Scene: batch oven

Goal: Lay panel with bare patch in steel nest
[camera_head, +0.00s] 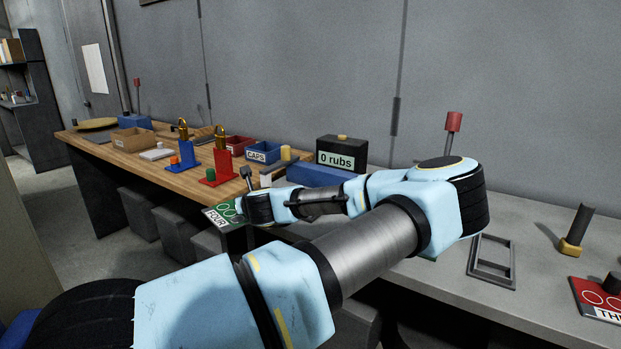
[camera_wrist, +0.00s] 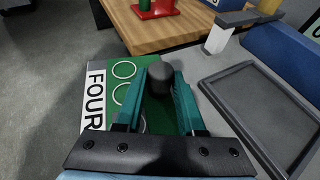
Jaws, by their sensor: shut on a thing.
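My gripper (camera_wrist: 166,82) is shut on the black knob (camera_wrist: 159,79) of a green panel (camera_wrist: 125,97) with a white FOUR label and pale rings. The panel also shows in the head view (camera_head: 216,212), at the grey bench's left end. My gripper hides much of its face, and I cannot make out a bare patch. A red panel (camera_head: 590,290) with rings and a black knob lies at the head view's right edge, its label cut off. A grey rectangular frame (camera_head: 511,265) lies on the bench; a grey rimmed nest (camera_wrist: 217,91) is right of my gripper. I cannot tell which is steel.
A black box (camera_head: 342,151) reads "0 rubs". A blue block (camera_head: 318,174) and a white block (camera_wrist: 217,40) stand near the panel. A wooden table (camera_head: 176,182) holds red and blue stands and bins. A yellow-footed black-handled tool (camera_head: 577,230) stands at right.

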